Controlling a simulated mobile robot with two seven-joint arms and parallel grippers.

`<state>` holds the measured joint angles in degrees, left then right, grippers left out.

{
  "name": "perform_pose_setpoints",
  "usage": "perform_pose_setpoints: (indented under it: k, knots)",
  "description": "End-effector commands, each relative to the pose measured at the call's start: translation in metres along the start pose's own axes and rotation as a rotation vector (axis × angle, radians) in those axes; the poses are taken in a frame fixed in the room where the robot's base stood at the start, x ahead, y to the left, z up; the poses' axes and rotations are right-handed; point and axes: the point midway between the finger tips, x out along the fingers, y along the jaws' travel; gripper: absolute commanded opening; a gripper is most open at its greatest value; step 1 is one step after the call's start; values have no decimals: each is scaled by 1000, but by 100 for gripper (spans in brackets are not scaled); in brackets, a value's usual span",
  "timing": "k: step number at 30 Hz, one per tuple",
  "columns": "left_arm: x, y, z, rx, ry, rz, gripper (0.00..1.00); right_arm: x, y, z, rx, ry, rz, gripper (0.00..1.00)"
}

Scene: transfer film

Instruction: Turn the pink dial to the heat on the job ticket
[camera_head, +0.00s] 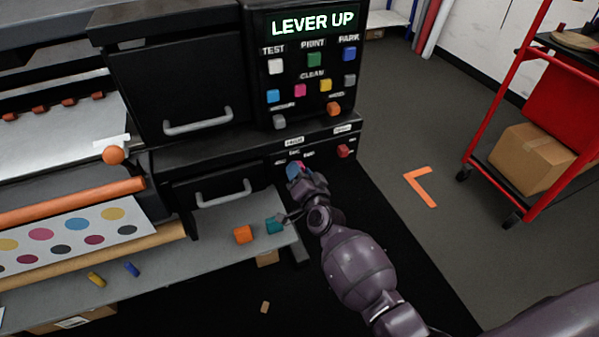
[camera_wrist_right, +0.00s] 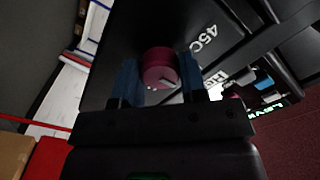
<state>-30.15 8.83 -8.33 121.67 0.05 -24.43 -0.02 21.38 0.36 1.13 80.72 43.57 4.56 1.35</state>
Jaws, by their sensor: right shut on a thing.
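The pink dial (camera_wrist_right: 160,68) shows in the right wrist view as a round dark-pink knob with a pale mark near its lower edge. My right gripper (camera_wrist_right: 158,85) is shut on it, one blue finger on each side. A label reading "450" stands beside it on the black panel. In the head view my right gripper (camera_head: 295,170) is at the front of the black machine (camera_head: 255,150), below the button panel, and it hides the dial. I cannot read a job ticket in either view. My left gripper is not in view.
The screen (camera_head: 313,22) above the buttons reads "LEVER UP". A red knob (camera_head: 344,151) sits right of my gripper. A red cart (camera_head: 535,100) with a cardboard box (camera_head: 531,157) stands at right; floor between is open.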

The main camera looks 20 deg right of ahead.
Motion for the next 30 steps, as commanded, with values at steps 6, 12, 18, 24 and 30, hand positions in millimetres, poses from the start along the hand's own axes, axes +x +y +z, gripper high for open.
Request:
perform_pose_setpoints:
  k: [6,12,18,24,30]
  knots:
    - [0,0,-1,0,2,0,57,0,0,0,0,0,1,15]
    - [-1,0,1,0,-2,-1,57,0,0,0,-1,0,1,59]
    - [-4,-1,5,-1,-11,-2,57,0,0,0,-1,0,0,64]
    - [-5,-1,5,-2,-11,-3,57,-4,0,0,-1,0,1,64]
    - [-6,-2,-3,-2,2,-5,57,-26,-1,-1,0,1,0,64]
